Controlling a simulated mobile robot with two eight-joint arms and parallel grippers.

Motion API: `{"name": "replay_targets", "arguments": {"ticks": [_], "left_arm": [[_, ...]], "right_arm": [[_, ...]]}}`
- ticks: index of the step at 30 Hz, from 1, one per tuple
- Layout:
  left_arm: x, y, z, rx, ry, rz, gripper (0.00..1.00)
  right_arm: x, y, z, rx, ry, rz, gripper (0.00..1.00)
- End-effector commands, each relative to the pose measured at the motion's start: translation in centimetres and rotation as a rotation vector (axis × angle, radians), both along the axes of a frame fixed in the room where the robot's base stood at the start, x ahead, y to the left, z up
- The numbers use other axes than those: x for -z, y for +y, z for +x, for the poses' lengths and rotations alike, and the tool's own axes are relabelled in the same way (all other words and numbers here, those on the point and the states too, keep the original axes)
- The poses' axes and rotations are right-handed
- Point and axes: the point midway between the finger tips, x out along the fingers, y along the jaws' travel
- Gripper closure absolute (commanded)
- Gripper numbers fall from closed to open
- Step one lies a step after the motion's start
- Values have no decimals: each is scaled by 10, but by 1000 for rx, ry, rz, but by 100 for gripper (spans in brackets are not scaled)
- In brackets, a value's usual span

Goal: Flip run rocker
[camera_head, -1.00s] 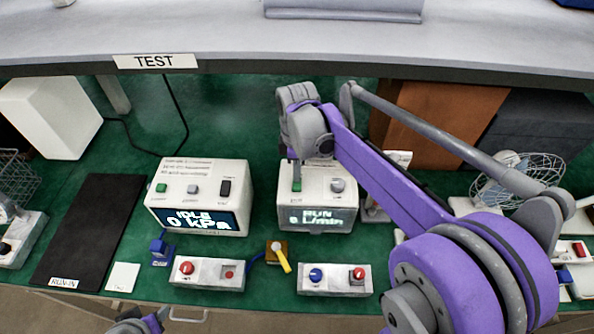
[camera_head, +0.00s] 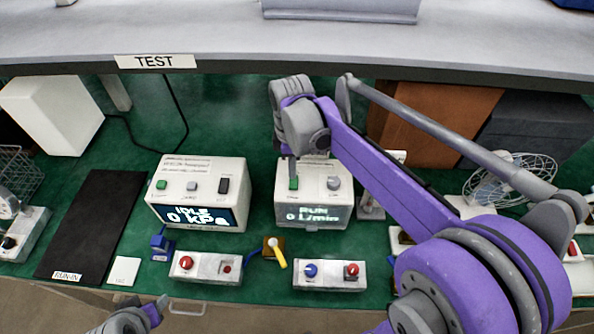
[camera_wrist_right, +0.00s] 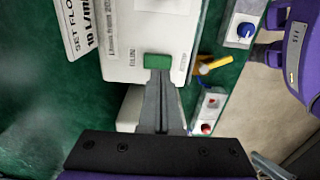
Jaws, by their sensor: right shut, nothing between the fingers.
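A white box on the right (camera_head: 313,214) has a lit display reading RUN and L/min. A green rocker (camera_wrist_right: 157,61) is on its face. My right gripper (camera_wrist_right: 157,76) is shut and empty, its fingertips at the edge of this rocker; I cannot tell whether they touch. In the head view the gripper (camera_head: 292,180) points down at the box from above. A second white box (camera_head: 197,194) to the left reads IDLE, 0 kPa, with green, grey and black controls. My left gripper (camera_head: 140,318) shows only partly at the bottom edge, and its jaws are unclear.
Two button blocks (camera_head: 205,268) (camera_head: 329,276) stand in front of the boxes. A yellow-handled valve (camera_head: 277,253) is between them. A black mat (camera_head: 88,232) lies at left. A shelf (camera_head: 330,62) overhangs the back.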

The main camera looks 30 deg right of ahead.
Motion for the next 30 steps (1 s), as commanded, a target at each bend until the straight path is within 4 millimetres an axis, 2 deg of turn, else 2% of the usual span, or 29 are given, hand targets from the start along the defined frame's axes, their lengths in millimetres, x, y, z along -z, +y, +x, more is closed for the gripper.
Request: {"name": "replay_targets", "arguments": {"ticks": [1, 9, 13, 19, 30], "left_arm": [[-16, 0, 7, 0, -14, 0, 50], [-13, 0, 6, 0, -11, 0, 50], [-14, 0, 6, 0, -12, 0, 50], [-14, 0, 7, 0, -13, 0, 50], [-11, 0, 5, 0, -10, 0, 50]], "right_arm": [[-20, 5, 7, -3, -7, 0, 100], [-76, 4, 4, 0, -2, 0, 100], [-96, 3, 5, 0, -2, 0, 100], [-111, 3, 4, 0, -2, 0, 100], [-110, 4, 3, 0, 0, 0, 100]]}}
